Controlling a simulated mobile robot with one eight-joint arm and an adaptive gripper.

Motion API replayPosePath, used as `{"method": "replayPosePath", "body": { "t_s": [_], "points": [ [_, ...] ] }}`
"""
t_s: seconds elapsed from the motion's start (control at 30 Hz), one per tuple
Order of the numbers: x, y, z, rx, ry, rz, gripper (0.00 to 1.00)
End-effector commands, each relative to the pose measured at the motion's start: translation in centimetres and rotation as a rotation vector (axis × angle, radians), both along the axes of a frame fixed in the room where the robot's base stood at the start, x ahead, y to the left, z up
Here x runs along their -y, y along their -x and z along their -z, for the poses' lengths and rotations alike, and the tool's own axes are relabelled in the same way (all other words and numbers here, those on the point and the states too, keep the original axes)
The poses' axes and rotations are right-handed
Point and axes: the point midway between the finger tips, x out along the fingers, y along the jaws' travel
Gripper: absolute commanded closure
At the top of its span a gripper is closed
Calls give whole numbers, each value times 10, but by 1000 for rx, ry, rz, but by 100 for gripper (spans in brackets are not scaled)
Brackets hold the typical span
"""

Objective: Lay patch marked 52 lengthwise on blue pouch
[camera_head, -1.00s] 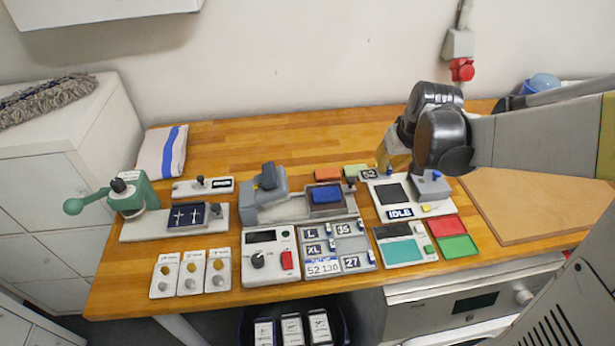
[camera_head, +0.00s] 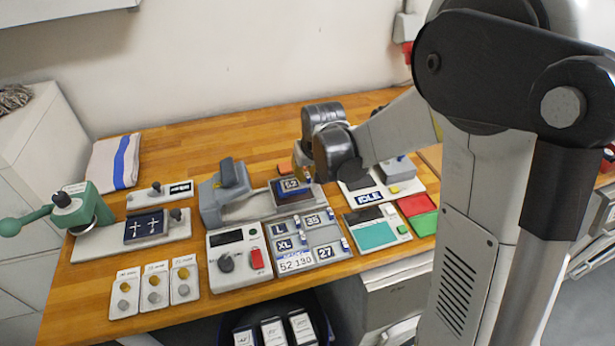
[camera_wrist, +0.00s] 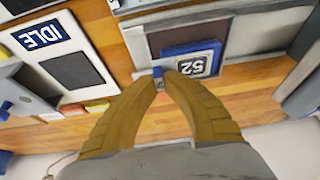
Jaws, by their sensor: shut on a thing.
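The patch marked 52 (camera_head: 291,185) is a dark plate with white figures and a small blue tab. It is over the blue pouch (camera_wrist: 208,46), which lies on the dark bed of the grey press and is partly hidden by the patch. In the wrist view the patch (camera_wrist: 195,65) covers the pouch's near part, its figures upside down. My gripper (camera_wrist: 166,74) is shut on the patch's blue tab, just beside the pouch. I cannot tell whether the patch touches the pouch. In the head view my gripper (camera_head: 306,173) is partly hidden by my wrist.
The grey press (camera_head: 226,191) stands left of the bed. In front is a grey tray (camera_head: 309,241) of patches marked L, XL, 35 and 27. A device marked IDLE (camera_head: 368,197) stands to the right. The wooden table (camera_head: 240,140) is clear behind.

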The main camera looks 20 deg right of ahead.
Motion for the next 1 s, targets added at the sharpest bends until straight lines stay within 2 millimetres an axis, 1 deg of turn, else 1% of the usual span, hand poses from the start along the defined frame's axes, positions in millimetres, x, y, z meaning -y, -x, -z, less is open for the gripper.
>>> {"method": "replayPosePath", "body": {
  "t_s": [0.13,0.27,0.3,0.33,0.37,0.63,0.73,0.87,1.0],
  "points": [
    [0,0,-2,0,0,0,100],
    [0,0,2,0,0,0,100],
    [0,0,2,0,0,0,85],
    [0,0,2,0,0,0,76],
    [0,0,2,0,0,0,71],
    [0,0,1,0,0,0,71],
    [0,0,-4,0,0,0,71],
    [0,8,-23,0,0,0,71],
    [0,21,-54,0,0,0,71]
  ]
}}
